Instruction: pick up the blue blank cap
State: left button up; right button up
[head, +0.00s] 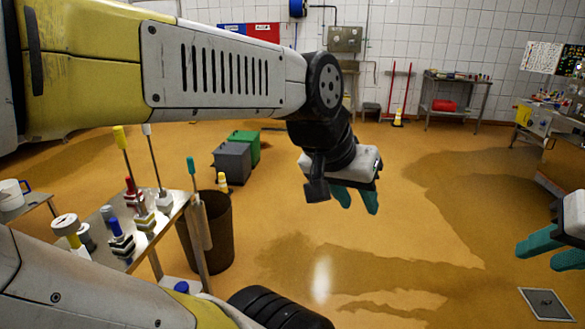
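A small blue cap-like piece (115,227) tops a dark and pale stack on the metal table (152,233) at the left. Another small blue piece (181,287) shows lower down, beside the table's leg, partly hidden by my arm. I cannot tell which is the blank cap. My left gripper (356,202) hangs over the open floor, well right of the table. Its two teal fingers are apart with nothing between them. My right gripper (545,252) is at the right edge, partly cut off. Its teal fingers are apart and empty.
Grey (232,162) and green (246,146) bins stand behind. A floor drain (545,304) is at lower right. The middle floor is clear.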

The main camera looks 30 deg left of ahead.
aim_at(119, 236)
jog(key=i+u, duration=0.25)
jog(key=i, duration=0.4)
jog(key=i+l+u, duration=0.25)
jog(key=i, duration=0.35)
jog(key=i+u, duration=0.2)
jog(key=u, duration=0.3)
jog(key=i+u, duration=0.2)
jog(key=u, duration=0.25)
jog(key=i+u, duration=0.2)
jog(key=u, duration=0.3)
jog(key=i+l+u, duration=0.2)
jog(key=u, duration=0.3)
jog(key=i+u, duration=0.15)
jog(key=u, duration=0.25)
jog(key=i+u, duration=0.15)
jog(key=u, duration=0.3)
jog(key=i+l+u, duration=0.1)
jog(key=u, duration=0.3)
jog(key=i+l+u, duration=0.15)
jog(key=u, duration=0.3)
jog(key=i+l+u, duration=0.15)
jog(key=u, duration=0.25)
jog(key=i+l+u, duration=0.25)
jog(key=k, duration=0.1)
